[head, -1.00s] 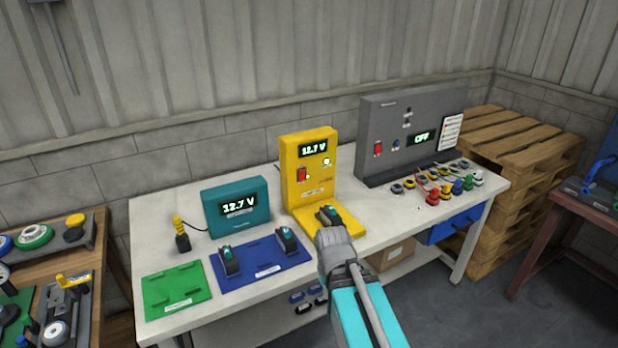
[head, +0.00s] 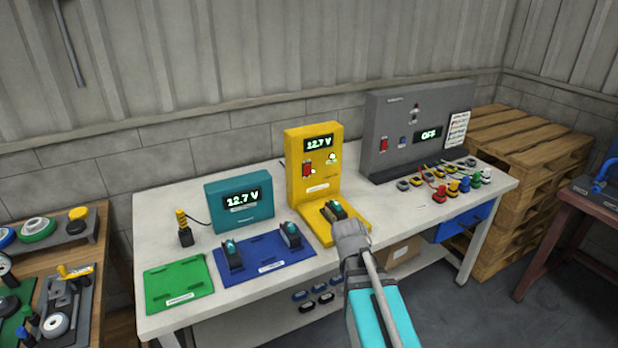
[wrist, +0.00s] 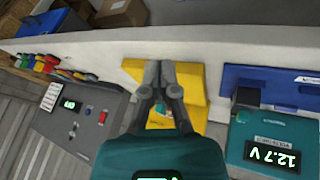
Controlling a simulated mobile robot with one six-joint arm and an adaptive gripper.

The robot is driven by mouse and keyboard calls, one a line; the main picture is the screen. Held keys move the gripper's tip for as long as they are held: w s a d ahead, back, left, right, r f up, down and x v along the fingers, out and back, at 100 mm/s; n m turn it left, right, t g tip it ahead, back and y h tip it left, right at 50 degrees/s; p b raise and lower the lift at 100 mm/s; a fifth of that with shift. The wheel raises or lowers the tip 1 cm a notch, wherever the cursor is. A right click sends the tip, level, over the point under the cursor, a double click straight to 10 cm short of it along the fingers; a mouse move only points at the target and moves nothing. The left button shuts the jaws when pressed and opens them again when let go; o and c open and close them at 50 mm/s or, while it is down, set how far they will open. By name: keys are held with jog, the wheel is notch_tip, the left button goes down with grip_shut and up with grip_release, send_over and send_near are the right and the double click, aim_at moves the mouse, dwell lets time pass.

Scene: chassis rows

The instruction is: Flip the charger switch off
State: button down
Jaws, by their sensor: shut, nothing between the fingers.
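The yellow charger (head: 296,188) stands on the white workbench; its display (head: 318,143) reads 12.7 V. A red switch (head: 307,169) is on its front, left of a small lit indicator (head: 332,157). A black and teal battery (head: 335,210) sits on the charger's base. My gripper (head: 345,228) is in front of the base, below and right of the switch, apart from it. In the wrist view, my gripper's fingers (wrist: 160,66) are together and empty, over the charger's yellow base (wrist: 192,78). The switch cannot be made out there.
A teal voltmeter (head: 224,221) reading 12.7 V stands left of the charger. A blue mat (head: 262,262) with two batteries and a green mat (head: 178,288) lie in front. A grey panel (head: 397,110) reading OFF stands right, with several coloured connectors before it.

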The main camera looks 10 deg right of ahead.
aim_at(309, 167)
jog(key=w+d+r+n+t+h+b, duration=0.1)
jog(key=w+d+r+n+t+b, duration=0.2)
jog(key=w, duration=0.4)
jog(key=w+d+r+n+t+h+b, duration=0.1)
jog(key=w+d+r+n+t+b, duration=0.1)
jog(key=w+t, duration=0.4)
jog(key=w+a+r+n+t+y+b, duration=0.2)
jog(key=w+a+n+t+y+b, duration=0.2)
jog(key=w+a+n+y, duration=0.3)
jog(key=w+n+y+b, duration=0.1)
jog(key=n+y, duration=0.3)
jog(key=n, duration=0.4)
jog(key=shift+n+b, duration=0.35)
jog(key=shift+n, duration=0.05)
jog(key=shift+w+a, duration=0.1)
jog(key=shift+w, duration=0.2)
jog(key=x, duration=0.4)
jog(key=p+x, duration=0.1)
jog(key=x, duration=0.8)
jog(key=shift+w+a+r+p, duration=0.1)
jog(key=shift+w+r+p, duration=0.2)
jog(key=shift+p, duration=0.05)
